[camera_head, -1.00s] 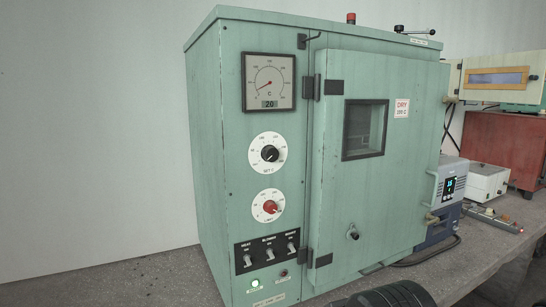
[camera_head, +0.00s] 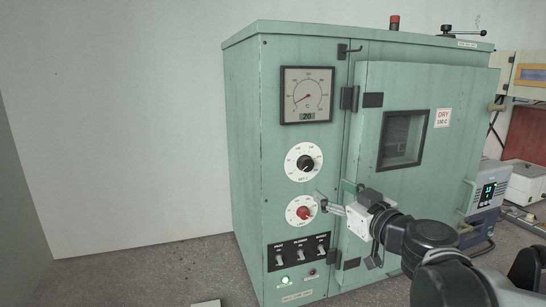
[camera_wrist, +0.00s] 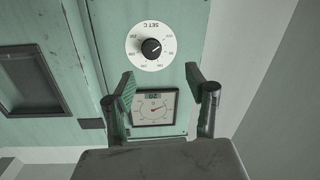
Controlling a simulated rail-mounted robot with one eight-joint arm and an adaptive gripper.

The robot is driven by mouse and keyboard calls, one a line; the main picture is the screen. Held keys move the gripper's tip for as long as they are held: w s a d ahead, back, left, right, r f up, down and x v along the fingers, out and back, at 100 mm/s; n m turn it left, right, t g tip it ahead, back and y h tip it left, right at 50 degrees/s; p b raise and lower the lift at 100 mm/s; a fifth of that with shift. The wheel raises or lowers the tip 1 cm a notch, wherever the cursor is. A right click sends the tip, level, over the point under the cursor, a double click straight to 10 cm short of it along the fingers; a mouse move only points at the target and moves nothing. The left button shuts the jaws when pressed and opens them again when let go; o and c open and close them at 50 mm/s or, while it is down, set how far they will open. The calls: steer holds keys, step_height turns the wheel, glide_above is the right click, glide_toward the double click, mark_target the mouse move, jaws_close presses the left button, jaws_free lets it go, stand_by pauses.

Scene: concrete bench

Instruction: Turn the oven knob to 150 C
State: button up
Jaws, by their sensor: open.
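The oven (camera_head: 245,150) is a pale green cabinet. Its black set knob (camera_head: 304,162) sits on a white dial on the left panel, with a red limit knob (camera_head: 303,212) on a second white dial below. The set dial also shows, upside down, in the wrist view with its black knob (camera_wrist: 151,47). My gripper (camera_head: 322,203) is in front of the panel beside the red knob's dial, below the set knob. In the wrist view its two fingers (camera_wrist: 164,92) are spread apart with nothing between them, and the set knob lies beyond them. The knob's exact setting is too small to read.
A temperature gauge (camera_head: 307,95) above the dials reads about 20. Switches (camera_head: 300,254) line the lower panel. The oven door (camera_head: 450,150), with handle and window, is shut. Free bench (camera_head: 190,270) lies to the left.

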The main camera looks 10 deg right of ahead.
mark_target(308, 165)
steer(key=shift+t+h, duration=0.3)
steer(key=x, duration=0.9)
steer(key=d+r+x, duration=0.1)
steer(key=x, duration=0.4)
steer(key=shift+w+p, duration=0.15)
steer(key=shift+p, duration=0.2)
steer(key=c, duration=1.1)
